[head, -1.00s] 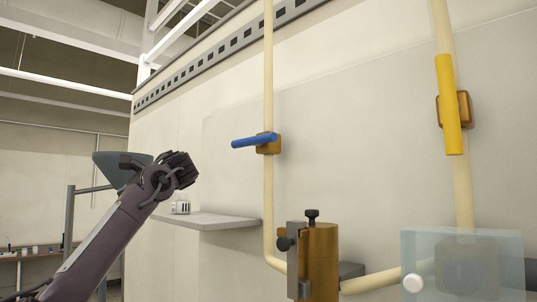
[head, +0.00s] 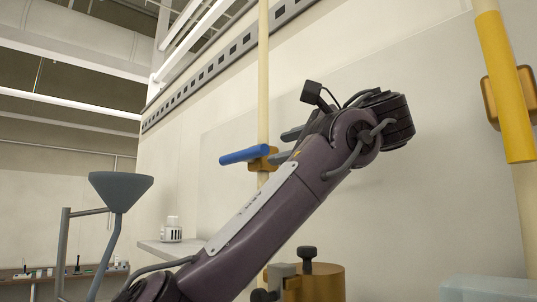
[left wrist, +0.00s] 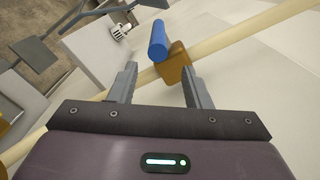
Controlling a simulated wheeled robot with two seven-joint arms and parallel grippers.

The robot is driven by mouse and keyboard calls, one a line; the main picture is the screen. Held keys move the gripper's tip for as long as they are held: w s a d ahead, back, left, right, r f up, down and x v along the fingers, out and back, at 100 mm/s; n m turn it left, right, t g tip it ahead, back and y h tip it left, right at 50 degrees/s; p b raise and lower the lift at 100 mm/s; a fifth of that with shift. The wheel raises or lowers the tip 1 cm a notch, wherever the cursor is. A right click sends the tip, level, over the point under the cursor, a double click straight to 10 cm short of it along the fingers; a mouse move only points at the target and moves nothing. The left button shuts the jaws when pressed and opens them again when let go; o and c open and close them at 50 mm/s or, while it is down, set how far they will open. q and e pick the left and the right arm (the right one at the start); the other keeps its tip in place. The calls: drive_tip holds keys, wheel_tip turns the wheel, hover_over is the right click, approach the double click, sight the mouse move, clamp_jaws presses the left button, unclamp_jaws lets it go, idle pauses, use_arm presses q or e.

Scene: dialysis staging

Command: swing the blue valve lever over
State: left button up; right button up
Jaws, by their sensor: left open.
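The blue valve lever (head: 243,155) sticks out roughly level to the left from its brown valve body (head: 262,160) on a cream upright pipe. In the left wrist view the blue lever (left wrist: 157,38) and the brown body (left wrist: 174,65) show just beyond the fingertips. My left gripper (head: 284,145) is open, its two grey fingers pointing at the valve from the right. In the left wrist view the open left gripper (left wrist: 160,70) has the lever lined up between its fingers, with nothing held. Whether a finger touches the valve I cannot tell. My right gripper is out of view.
A yellow lever (head: 507,88) stands nearly upright on another pipe at the right. A brown cylinder (head: 315,281) is below my arm. A shelf (head: 175,248) with a small white item (head: 171,231) juts from the wall. A grey funnel (head: 121,188) stands at the left.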

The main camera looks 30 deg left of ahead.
sight(259, 150)
use_arm(q)
drive_tip(key=p+x, duration=0.1)
drive_tip(key=x, duration=0.1)
drive_tip(key=p+x, duration=0.1)
drive_tip(key=x, duration=0.1)
drive_tip(key=s+p+x, duration=0.1)
drive_tip(key=p+x, duration=0.1)
drive_tip(key=shift+a+r, duration=0.25)
drive_tip(key=shift+w+a+f, duration=0.15)
drive_tip(key=shift+w+a, duration=0.15)
drive_tip(key=shift+a, duration=0.1)
drive_tip(key=shift+s, duration=0.15)
drive_tip(key=shift+s+d, duration=0.1)
drive_tip(key=c, duration=0.7)
clamp_jaws()
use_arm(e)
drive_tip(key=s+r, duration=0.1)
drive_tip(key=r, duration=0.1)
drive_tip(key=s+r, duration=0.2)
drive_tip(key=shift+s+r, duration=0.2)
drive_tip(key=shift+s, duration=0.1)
